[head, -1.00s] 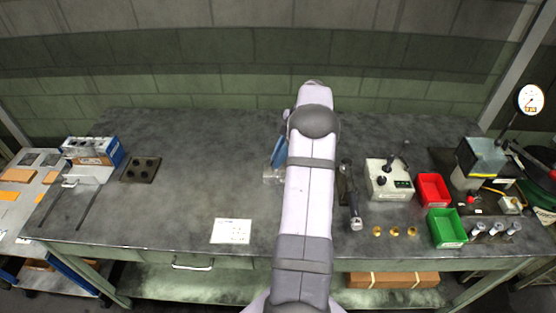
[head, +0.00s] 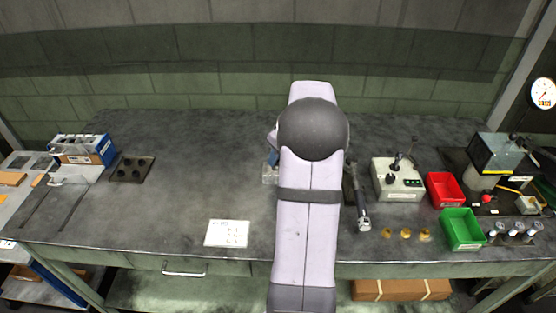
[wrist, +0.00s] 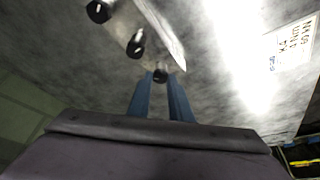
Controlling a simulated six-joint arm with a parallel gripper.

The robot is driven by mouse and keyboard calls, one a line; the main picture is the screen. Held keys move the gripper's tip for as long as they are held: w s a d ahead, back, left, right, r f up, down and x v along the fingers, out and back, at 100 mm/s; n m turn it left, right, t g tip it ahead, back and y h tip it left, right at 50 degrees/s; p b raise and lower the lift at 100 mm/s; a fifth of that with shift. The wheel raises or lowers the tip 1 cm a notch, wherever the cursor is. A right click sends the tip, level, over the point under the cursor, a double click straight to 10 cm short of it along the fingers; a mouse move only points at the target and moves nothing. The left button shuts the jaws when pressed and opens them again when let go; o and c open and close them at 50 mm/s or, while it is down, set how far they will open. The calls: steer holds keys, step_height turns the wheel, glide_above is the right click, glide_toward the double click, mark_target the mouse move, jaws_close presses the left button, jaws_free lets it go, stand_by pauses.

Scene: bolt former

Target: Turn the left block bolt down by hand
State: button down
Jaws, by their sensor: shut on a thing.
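In the wrist view the two blue fingers of my gripper (wrist: 160,84) are shut on a dark bolt (wrist: 160,74), the nearest of the bolts in the metal block (wrist: 152,58). Two more dark-headed bolts, a middle one (wrist: 136,45) and a far one (wrist: 98,11), stand in a row towards the upper left. In the head view my arm covers most of the block (head: 268,177) and the bolts. Only the block's left edge and a bit of blue finger show there. How deep the held bolt sits cannot be told.
A printed sheet (head: 227,233) lies at the bench front. Right of my arm are a dark tool (head: 361,205), a control box (head: 398,180), red (head: 444,189) and green (head: 462,230) bins and brass pieces (head: 405,233). A dark plate (head: 132,169) lies left; the bench between is clear.

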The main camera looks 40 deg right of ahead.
steer(key=m, duration=0.1)
steer(key=m+h, duration=0.1)
steer(key=shift+a+r+m, duration=0.15)
steer(key=shift+a+m, duration=0.05)
steer(key=shift+m, duration=0.2)
steer(key=m+h+p, duration=0.1)
steer(key=m, duration=0.1)
steer(key=shift+w+a+m+p, duration=0.1)
steer(key=shift+m+p, duration=0.2)
steer(key=m, duration=0.2)
steer(key=m+g+h, duration=0.1)
steer(key=m, duration=0.1)
steer(key=shift+w+a+h, duration=0.15)
steer(key=shift+h, duration=0.15)
steer(key=m+b, duration=0.1)
steer(key=m, duration=0.1)
steer(key=m+g+b, duration=0.1)
steer(key=m+g+h, duration=0.1)
steer(key=m, duration=0.1)
steer(key=shift+w+a+f+m+b, duration=0.1)
steer(key=shift+w+f+m+b, duration=0.2)
steer(key=shift+b, duration=0.1)
steer(key=m, duration=0.1)
steer(key=m+g, duration=0.1)
steer(key=shift+w+r+m+b, duration=0.1)
steer(key=shift+r+m+b, duration=0.1)
steer(key=shift+m+b, duration=0.1)
steer(key=shift+w+m+g, duration=0.1)
steer(key=shift+m+g, duration=0.6)
steer(key=shift+m, duration=0.9)
